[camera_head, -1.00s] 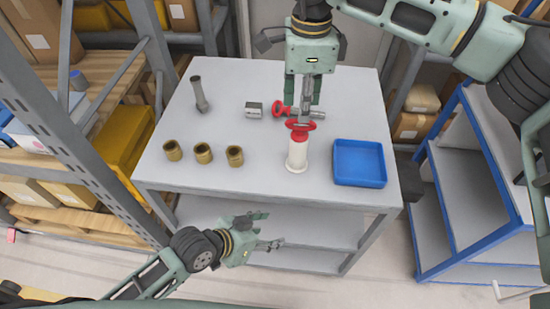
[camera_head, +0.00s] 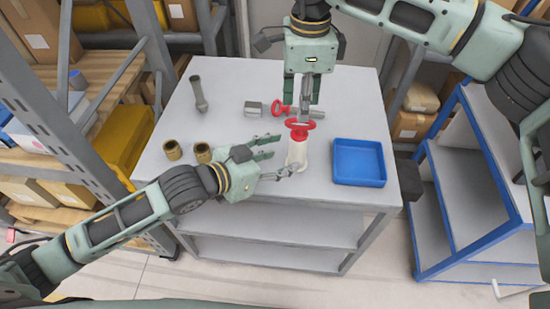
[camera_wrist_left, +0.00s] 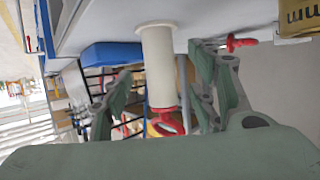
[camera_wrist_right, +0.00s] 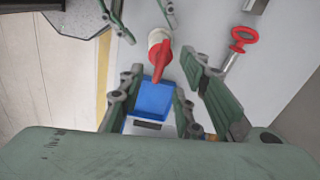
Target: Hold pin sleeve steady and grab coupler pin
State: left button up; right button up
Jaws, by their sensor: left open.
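The white pin sleeve (camera_head: 296,157) stands upright on the table. The red-handled coupler pin (camera_head: 299,126) sits in its top. My left gripper (camera_head: 281,156) is open beside the sleeve, low on its left side. In the left wrist view the sleeve (camera_wrist_left: 160,65) shows between the spread fingers, with no clear contact. My right gripper (camera_head: 302,100) points down just behind the sleeve, fingers apart. In the right wrist view the red handle (camera_wrist_right: 161,60) lies ahead between its fingers, apart from them. A second red-ringed pin (camera_wrist_right: 240,42) lies on the table, partly hidden in the head view.
A blue tray (camera_head: 359,163) lies right of the sleeve. Brass bushings (camera_head: 172,150) stand at the left; my left gripper covers part of that row. A grey metal block (camera_head: 254,108) and a dark grey peg (camera_head: 199,93) are farther back. The back right of the table is clear.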

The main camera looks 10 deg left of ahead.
aim_at(291, 155)
pick_arm(q)
jog(key=x, duration=0.6)
jog(key=shift+w+d+f, duration=0.1)
jog(key=shift+w+d, duration=0.1)
jog(key=shift+c, duration=0.5)
jog(key=c, duration=1.2)
pick_arm(e)
jog(key=shift+o, duration=0.4)
jog(key=shift+m, duration=0.7)
jog(key=r, duration=0.5)
jog(key=shift+s+r, duration=0.15)
jog(key=shift+s, duration=0.05)
notch_tip(291, 155, down, 6)
jog(key=shift+s+r, duration=0.1)
pick_arm(q)
jog(key=shift+f, duration=0.1)
pick_arm(e)
jog(key=shift+w+f, duration=0.2)
jog(key=shift+f, duration=1.2)
jog(key=shift+w+f, duration=0.15)
jog(key=shift+f, duration=1.2)
